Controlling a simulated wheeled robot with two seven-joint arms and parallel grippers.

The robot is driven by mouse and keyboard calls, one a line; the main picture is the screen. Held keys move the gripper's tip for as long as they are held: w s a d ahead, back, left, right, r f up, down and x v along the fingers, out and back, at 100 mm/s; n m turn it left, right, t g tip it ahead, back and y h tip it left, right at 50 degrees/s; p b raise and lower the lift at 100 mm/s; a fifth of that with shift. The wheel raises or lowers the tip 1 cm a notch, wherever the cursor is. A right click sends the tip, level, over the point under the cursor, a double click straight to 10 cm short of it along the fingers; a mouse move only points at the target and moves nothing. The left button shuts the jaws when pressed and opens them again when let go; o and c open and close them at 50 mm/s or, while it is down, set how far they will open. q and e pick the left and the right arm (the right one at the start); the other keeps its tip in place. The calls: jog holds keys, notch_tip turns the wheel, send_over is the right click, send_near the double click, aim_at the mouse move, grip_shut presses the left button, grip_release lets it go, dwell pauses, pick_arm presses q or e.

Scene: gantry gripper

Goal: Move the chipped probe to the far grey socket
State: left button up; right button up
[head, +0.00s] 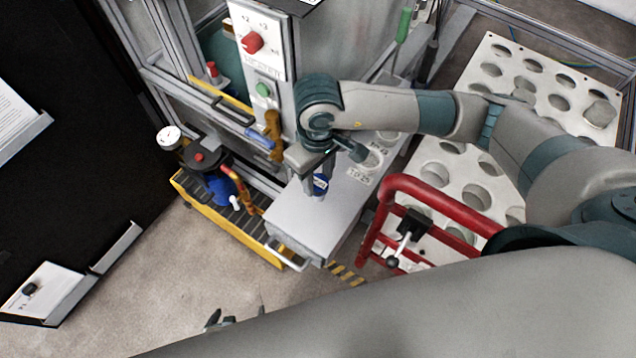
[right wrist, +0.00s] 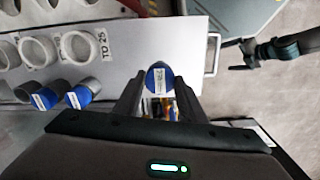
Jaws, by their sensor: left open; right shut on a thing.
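My right gripper (head: 318,168) is shut on a probe with a blue cap and white label (head: 320,184), above the grey bench top. In the right wrist view the blue cap (right wrist: 159,72) shows between the two fingers (right wrist: 157,88); no chip can be made out. Ring-shaped sockets (head: 371,160) stand right of the gripper by a label reading "TO 25"; they also show at upper left in the right wrist view (right wrist: 76,48). I cannot tell which is the far grey one. My left gripper (head: 236,318) is open and empty, low in the head view.
Two more blue-capped probes (right wrist: 62,97) are at left in the right wrist view. A red tube frame (head: 388,205) stands right of the bench (head: 312,215). A white perforated board (head: 440,165) lies beyond it. A heater panel (head: 262,45) rises behind, and a yellow-edged cart (head: 225,225) stands left.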

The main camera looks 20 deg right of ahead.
aim_at(318, 182)
jog(key=shift+f+p, duration=0.4)
jog(key=shift+f, duration=1.4)
pick_arm(q)
jog(key=shift+d+r+t, duration=0.25)
jog(key=shift+t, duration=0.05)
jog(key=shift+w+d+f, duration=0.1)
jog(key=shift+w, duration=0.05)
pick_arm(e)
jog(key=shift+f, duration=0.2)
jog(key=o, duration=1)
pick_arm(q)
jog(key=shift+w, duration=0.1)
jog(key=shift+a, duration=0.2)
pick_arm(e)
jog(key=shift+r, duration=0.1)
